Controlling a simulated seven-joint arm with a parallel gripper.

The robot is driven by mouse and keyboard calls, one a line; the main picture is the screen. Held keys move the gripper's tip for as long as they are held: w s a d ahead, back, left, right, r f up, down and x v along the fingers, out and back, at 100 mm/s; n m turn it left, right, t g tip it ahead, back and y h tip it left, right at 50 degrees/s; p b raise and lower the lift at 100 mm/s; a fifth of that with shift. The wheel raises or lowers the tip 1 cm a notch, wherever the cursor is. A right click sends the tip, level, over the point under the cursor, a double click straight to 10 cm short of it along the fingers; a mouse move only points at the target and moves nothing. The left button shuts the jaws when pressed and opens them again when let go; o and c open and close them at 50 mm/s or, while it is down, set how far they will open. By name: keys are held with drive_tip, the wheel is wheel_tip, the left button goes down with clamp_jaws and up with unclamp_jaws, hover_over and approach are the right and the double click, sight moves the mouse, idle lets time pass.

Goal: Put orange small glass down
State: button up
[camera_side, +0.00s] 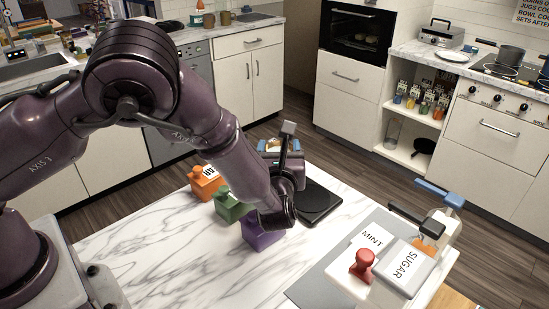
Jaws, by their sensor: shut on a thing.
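My gripper (287,150) is near the middle, beyond the wrist joint, above the far edge of the marble-topped table (150,245). It is small and partly hidden by my own arm. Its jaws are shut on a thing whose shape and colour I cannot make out. I cannot clearly pick out the orange small glass. A small orange patch (432,229) shows among the items at the right end of the table, but I cannot tell what it belongs to.
Orange (206,185), green (229,207) and purple (262,236) containers stand by my wrist. A black flat plate (318,204) lies beyond. MINT (371,238) and SUGAR (405,266) boxes and a red-handled item (362,264) are at right.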

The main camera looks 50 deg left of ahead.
drive_tip(key=shift+w+d+f, duration=0.2)
drive_tip(key=shift+w+f, duration=1.15)
drive_tip(key=shift+w, duration=0.3)
drive_tip(key=shift+w+d+f, duration=0.2)
drive_tip(key=shift+w+f, duration=1.15)
drive_tip(key=shift+w, duration=0.25)
drive_tip(key=shift+w+d+f, duration=0.2)
drive_tip(key=shift+w+f, duration=1.15)
drive_tip(key=shift+w, duration=0.3)
drive_tip(key=shift+f, duration=1.5)
drive_tip(key=shift+f, duration=0.1)
drive_tip(key=o, duration=1.1)
drive_tip(key=shift+c, duration=0.2)
